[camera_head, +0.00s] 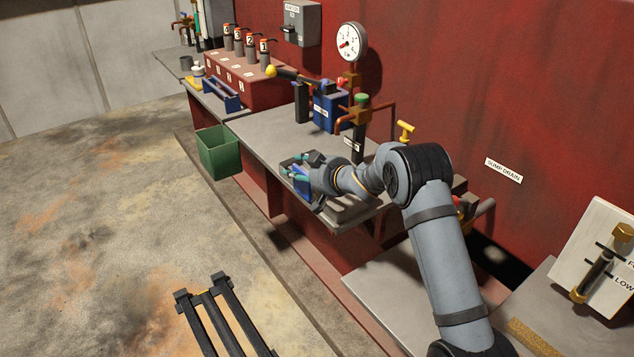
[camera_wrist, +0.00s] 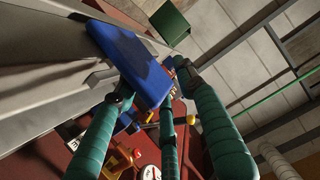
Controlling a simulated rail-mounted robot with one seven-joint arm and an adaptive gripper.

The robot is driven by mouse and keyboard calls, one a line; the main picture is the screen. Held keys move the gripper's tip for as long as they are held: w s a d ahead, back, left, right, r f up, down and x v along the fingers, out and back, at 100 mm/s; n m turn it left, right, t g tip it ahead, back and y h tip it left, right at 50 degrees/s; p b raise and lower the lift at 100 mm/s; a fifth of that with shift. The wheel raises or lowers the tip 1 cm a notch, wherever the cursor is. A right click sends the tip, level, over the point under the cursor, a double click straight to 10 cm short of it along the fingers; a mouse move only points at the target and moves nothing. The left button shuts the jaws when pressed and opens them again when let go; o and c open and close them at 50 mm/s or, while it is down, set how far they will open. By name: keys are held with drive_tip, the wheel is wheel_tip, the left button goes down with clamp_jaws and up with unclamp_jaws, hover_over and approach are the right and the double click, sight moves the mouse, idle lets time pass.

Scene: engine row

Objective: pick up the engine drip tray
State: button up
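My gripper (camera_head: 300,174) is low over the front edge of the grey bench, its teal fingers pointing left. A blue, flat-sided piece (camera_head: 302,187) shows among the fingers; I take it to be the drip tray. In the wrist view the blue piece (camera_wrist: 130,58) lies at the fingertips, with teal fingers on both sides and one across its lower end. The fingers of my gripper (camera_wrist: 160,88) stand apart there. Whether they press on the piece, and whether it rests on the bench, cannot be told. The wrist hides part of the bench.
A green bin (camera_head: 218,152) is at the bench's front left. A blue box (camera_head: 330,108), copper pipework and a gauge (camera_head: 350,42) stand behind. A red block (camera_head: 240,80) with several numbered handles is farther left. A black rack (camera_head: 222,318) lies on the floor.

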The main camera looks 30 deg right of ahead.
drive_tip(key=shift+c, duration=1.2)
drive_tip(key=c, duration=0.7)
clamp_jaws()
